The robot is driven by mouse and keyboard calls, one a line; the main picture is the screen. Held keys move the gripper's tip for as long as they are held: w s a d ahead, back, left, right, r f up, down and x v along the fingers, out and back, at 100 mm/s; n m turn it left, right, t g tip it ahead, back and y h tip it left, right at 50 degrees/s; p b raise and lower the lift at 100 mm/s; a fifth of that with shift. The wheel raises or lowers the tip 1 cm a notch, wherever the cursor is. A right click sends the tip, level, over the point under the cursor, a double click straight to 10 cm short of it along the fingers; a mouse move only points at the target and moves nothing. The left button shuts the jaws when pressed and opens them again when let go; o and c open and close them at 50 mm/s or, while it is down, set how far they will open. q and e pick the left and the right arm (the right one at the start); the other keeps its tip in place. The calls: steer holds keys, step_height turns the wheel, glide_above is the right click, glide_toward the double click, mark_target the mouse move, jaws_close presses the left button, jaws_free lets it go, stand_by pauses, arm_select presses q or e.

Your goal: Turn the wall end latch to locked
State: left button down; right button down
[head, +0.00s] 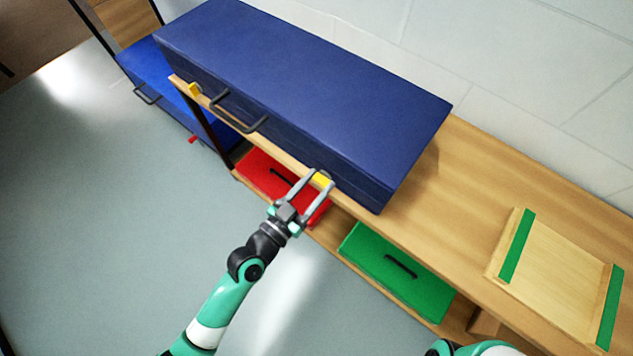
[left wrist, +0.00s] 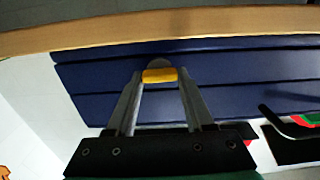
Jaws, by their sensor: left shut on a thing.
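A long dark blue case (head: 310,90) lies shut on the wooden bench. Its front carries two yellow latches, one on each side of a dark handle (head: 238,112). My left gripper (head: 319,181) is at the right-hand yellow latch (head: 323,180), with its fingers closed on it. In the left wrist view the same latch (left wrist: 159,75) lies crosswise between the fingertips, in front of a grey round piece. The other yellow latch (head: 195,90) is near the case's left end, free of any gripper. My right gripper is out of view.
The wooden bench top (head: 465,185) is clear right of the case, up to a wooden board with green strips (head: 555,275). Below are a red case (head: 262,175), a green case (head: 395,270) and a bright blue case (head: 150,75). A grey wall stands behind.

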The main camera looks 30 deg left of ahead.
arm_select(q)
steer(key=shift+n, duration=0.3)
steer(key=n, duration=0.3)
steer(key=shift+n, duration=0.4)
steer(key=n, duration=0.4)
steer(key=shift+a+n+p, duration=0.15)
steer(key=shift+n+p, duration=0.15)
steer(key=shift+p, duration=0.1)
steer(key=n, duration=0.4)
steer(key=shift+f, duration=0.1)
steer(key=n+p, duration=0.1)
steer(key=n, duration=0.3)
steer(key=shift+n, duration=0.3)
steer(key=shift+c, duration=1.4)
jaws_free()
steer(key=shift+f, duration=0.1)
